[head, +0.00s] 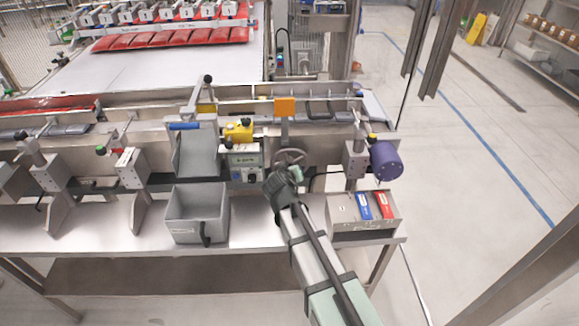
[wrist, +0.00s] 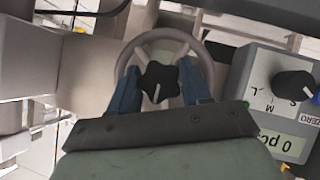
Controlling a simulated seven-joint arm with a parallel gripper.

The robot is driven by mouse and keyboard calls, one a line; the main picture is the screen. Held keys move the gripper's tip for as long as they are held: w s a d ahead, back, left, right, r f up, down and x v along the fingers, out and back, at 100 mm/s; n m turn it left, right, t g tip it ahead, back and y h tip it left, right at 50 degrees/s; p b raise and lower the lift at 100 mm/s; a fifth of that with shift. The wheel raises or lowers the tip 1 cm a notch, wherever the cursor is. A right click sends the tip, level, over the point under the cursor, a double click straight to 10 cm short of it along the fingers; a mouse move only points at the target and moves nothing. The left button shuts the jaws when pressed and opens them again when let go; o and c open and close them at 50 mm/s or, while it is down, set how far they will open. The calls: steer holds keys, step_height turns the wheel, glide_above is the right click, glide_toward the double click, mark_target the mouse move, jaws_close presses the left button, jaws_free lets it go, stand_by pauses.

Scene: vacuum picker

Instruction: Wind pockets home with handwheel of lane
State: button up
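The handwheel (wrist: 203,51) shows in the wrist view as a grey ring with spokes, with a black star-shaped knob (wrist: 160,82) at its middle. In the head view the handwheel (head: 291,156) sits on the front of the lane machine, below an orange block. My gripper (wrist: 158,62) has its two blue fingers apart, one on each side of the knob and over the wheel. I cannot tell whether the fingers touch the knob or wheel. In the head view my gripper (head: 284,176) is right at the handwheel and hides its lower part.
A control box (wrist: 285,90) with an S-M-L dial and a display stands right of the wheel in the wrist view. A grey bin (head: 190,230) stands left on the bench, and a tray (head: 345,215) with blue and red items right. A purple motor (head: 386,160) juts out at right.

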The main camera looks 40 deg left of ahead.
steer(key=shift+o, duration=1.3)
steer(key=shift+w+a+r, duration=0.25)
steer(key=shift+w+a, duration=0.1)
steer(key=shift+w, duration=0.25)
steer(key=v, duration=0.8)
steer(key=shift+s+d+f, duration=0.25)
steer(key=shift+s+f, duration=0.05)
steer(key=shift+s, duration=0.1)
steer(key=shift+d, duration=0.1)
